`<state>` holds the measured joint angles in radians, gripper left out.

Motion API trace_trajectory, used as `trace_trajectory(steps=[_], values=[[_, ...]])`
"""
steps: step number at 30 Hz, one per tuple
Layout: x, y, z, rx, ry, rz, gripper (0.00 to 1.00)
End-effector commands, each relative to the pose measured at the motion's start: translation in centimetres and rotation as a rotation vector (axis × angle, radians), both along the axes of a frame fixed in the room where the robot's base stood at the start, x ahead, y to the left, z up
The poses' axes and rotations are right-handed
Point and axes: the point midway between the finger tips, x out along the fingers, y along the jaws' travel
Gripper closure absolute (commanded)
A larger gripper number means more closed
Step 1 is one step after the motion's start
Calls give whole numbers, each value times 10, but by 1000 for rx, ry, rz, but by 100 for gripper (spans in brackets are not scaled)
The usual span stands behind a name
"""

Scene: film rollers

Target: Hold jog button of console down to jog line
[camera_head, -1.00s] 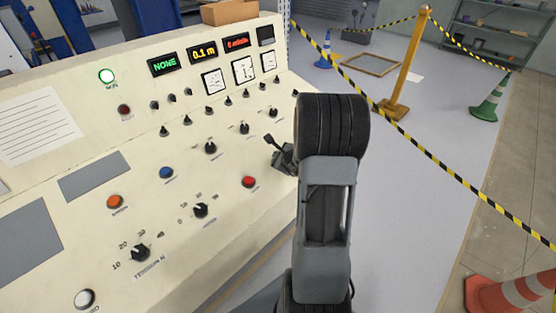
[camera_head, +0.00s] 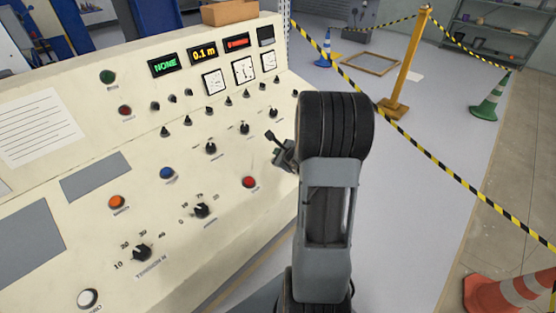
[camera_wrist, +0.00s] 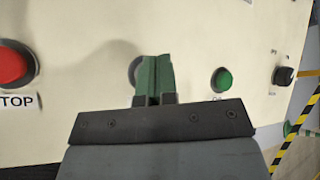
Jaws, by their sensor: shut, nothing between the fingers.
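The cream console (camera_head: 60,185) fills the left of the head view, with several buttons, knobs, dials and displays. My gripper (camera_wrist: 158,65) shows in the wrist view, with its green fingers shut and empty, pointing at the panel. Just behind the fingertips is a round grey-rimmed button (camera_wrist: 133,72), mostly hidden. I cannot tell whether the tips touch it or whether it is the jog button, as its label is hidden. A red STOP button (camera_wrist: 14,65) is to its left and a green button (camera_wrist: 221,80) to its right.
A black knob (camera_wrist: 284,76) is at the right in the wrist view. In the head view, an orange button (camera_head: 116,202), a blue button (camera_head: 167,173) and a white button (camera_head: 87,298) are on the console. Yellow-black tape (camera_head: 450,172) borders the floor at right.

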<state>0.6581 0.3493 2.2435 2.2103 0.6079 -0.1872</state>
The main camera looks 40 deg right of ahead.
Motion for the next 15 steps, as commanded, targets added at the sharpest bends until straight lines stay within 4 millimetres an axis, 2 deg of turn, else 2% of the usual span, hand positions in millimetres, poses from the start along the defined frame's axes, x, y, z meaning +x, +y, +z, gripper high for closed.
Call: trace_trajectory(steps=[15], values=[[-10, -2, 45, -1, -1, 0, 100]])
